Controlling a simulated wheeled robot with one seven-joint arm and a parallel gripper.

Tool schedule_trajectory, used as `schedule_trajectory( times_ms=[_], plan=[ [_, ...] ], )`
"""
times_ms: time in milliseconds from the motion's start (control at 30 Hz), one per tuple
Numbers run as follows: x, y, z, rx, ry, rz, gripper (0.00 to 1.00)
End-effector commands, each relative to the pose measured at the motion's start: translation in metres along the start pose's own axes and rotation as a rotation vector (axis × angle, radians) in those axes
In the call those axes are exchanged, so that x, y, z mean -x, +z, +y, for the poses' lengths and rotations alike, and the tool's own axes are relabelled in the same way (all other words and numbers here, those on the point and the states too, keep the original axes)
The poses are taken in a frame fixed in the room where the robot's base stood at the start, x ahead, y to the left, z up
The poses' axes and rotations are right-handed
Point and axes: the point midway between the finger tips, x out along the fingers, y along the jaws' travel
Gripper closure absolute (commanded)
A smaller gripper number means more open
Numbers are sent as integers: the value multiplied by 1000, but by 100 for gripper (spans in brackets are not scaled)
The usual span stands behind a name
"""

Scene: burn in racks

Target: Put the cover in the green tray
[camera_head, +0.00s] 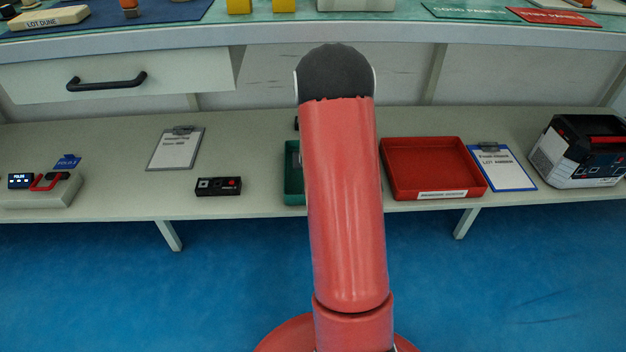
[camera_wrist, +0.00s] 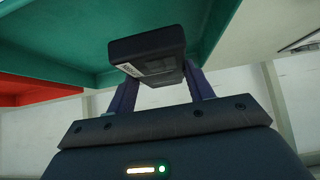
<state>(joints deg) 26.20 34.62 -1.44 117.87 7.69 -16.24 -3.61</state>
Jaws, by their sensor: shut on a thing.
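My gripper (camera_wrist: 160,76) is shut on a dark, box-shaped piece with a white label, which looks like the cover (camera_wrist: 147,46). The green tray (camera_head: 292,190) is on the lower shelf in the head view, mostly hidden behind my red arm. In the wrist view the green tray (camera_wrist: 72,40) fills the area around and behind the held cover. Whether the cover touches the tray floor cannot be told. My gripper is hidden behind my arm in the head view.
A red tray (camera_head: 434,170) stands right of the green one, beside a blue clipboard (camera_head: 502,167) and a black-and-white case (camera_head: 580,152). Left are a small black device (camera_head: 218,187), a grey clipboard (camera_head: 176,149) and a grey unit (camera_head: 42,188). The upper bench (camera_head: 480,34) overhangs behind.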

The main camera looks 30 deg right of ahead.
Motion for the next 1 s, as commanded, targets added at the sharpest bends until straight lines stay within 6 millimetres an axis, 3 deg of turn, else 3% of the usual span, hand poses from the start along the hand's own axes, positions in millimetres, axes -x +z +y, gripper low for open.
schedule_trajectory(
  times_ms=[533,967,1000],
  plan=[
    [-47,44,0,0,0,0,83],
    [-52,48,0,0,0,3,83],
    [-50,48,0,0,0,2,44]
  ],
)
